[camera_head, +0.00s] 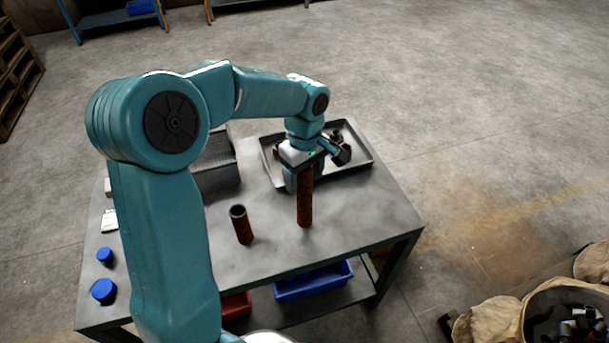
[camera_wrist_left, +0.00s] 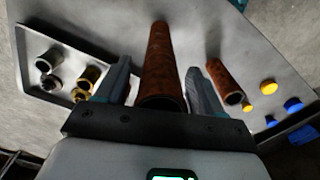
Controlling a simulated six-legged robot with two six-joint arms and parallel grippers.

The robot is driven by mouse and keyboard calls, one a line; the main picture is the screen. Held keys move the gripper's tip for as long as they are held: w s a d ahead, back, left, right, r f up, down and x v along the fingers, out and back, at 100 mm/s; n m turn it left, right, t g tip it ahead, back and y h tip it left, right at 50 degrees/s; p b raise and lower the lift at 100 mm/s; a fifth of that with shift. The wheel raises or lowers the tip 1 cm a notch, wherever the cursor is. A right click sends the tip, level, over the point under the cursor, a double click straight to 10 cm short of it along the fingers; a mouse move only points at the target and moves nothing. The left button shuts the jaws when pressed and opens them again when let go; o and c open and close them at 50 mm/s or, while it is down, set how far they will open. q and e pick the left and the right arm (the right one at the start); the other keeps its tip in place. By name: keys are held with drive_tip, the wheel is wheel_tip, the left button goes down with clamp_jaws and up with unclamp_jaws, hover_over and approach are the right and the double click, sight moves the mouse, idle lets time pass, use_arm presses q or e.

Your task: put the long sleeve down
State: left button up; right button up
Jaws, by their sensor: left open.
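The long sleeve (camera_head: 305,203) is a rusty brown tube. It stands upright on the grey metal table (camera_head: 350,235), its lower end appearing to rest on the top. My left gripper (camera_head: 303,176) is over its upper part. In the left wrist view the long sleeve (camera_wrist_left: 159,62) lies between the two open fingers (camera_wrist_left: 160,88), with a gap showing on each side. A shorter rusty sleeve (camera_head: 242,226) stands just to the left of it, outside the jaws; it also shows in the left wrist view (camera_wrist_left: 224,78). My right gripper is not in view.
A dark tray (camera_head: 361,161) with several metal fittings is behind the gripper. A grey bin (camera_head: 218,180) stands at the back left. Blue caps (camera_head: 103,291) lie at the left edge. A blue bin (camera_head: 313,281) is on the lower shelf. The table's front right is clear.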

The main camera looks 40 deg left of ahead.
use_arm(q)
wheel_tip(320, 180, up, 12)
drive_tip(key=p, duration=0.1)
drive_tip(key=shift+f, duration=0.15)
idle(0.6)
